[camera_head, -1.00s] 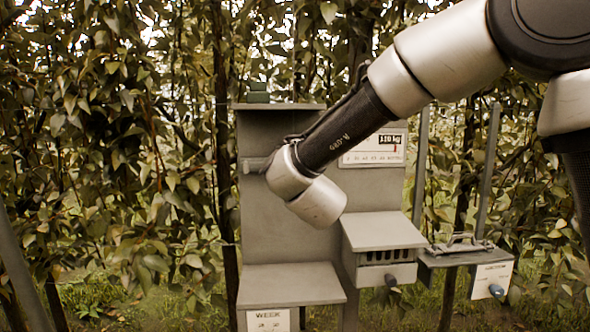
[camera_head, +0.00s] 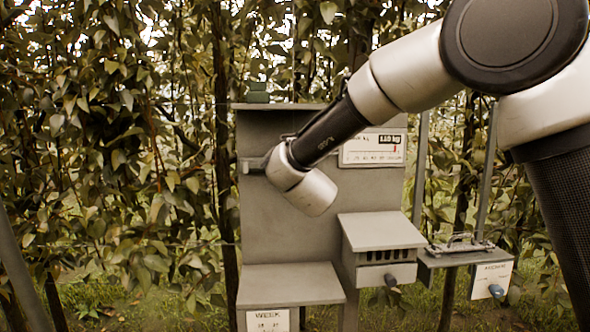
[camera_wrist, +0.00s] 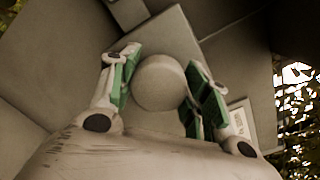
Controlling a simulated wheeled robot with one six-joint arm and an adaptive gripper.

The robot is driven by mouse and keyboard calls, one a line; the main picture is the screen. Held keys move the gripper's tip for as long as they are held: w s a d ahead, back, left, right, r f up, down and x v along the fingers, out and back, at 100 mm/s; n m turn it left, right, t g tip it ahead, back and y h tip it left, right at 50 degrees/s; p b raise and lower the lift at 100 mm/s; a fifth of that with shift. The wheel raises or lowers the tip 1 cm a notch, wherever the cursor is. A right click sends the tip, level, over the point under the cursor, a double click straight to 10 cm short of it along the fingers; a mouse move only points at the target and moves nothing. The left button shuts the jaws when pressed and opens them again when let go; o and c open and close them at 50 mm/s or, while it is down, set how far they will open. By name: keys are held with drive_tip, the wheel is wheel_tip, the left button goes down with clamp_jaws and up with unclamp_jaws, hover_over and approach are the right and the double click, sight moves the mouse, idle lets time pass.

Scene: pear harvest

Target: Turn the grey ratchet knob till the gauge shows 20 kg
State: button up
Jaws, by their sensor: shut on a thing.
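The grey ratchet knob (camera_wrist: 158,82) is a round disc in the middle of the wrist view. My gripper (camera_wrist: 166,72) is shut on it, with a green-padded finger on each side. In the head view, my wrist hides the knob and the fingers against the grey panel (camera_head: 375,190). The gauge (camera_head: 372,151) is a pale plate at the panel's upper right. It has small dark figures and a red mark towards its right end. The figures are too blurred to read surely.
A small hooded box (camera_head: 382,232) with a slotted front juts out below the gauge. A side shelf (camera_head: 455,258) carries a metal clip. A lower ledge (camera_head: 290,283) has a week card (camera_head: 268,320) under it. Leafy trees stand behind.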

drive_tip(key=shift+n, duration=0.3)
drive_tip(key=n, duration=0.3)
drive_tip(key=shift+n, duration=0.4)
drive_tip(key=n, duration=0.3)
drive_tip(key=shift+a+f, duration=0.1)
drive_tip(key=n, duration=0.8)
drive_tip(key=shift+f+h, duration=0.15)
drive_tip(key=shift+h, duration=0.15)
drive_tip(key=n, duration=0.3)
drive_tip(key=shift+n, duration=0.4)
drive_tip(key=n, duration=0.3)
drive_tip(key=shift+f+n, duration=0.1)
drive_tip(key=shift+n, duration=0.2)
drive_tip(key=n, duration=0.6)
drive_tip(key=shift+h, duration=0.3)
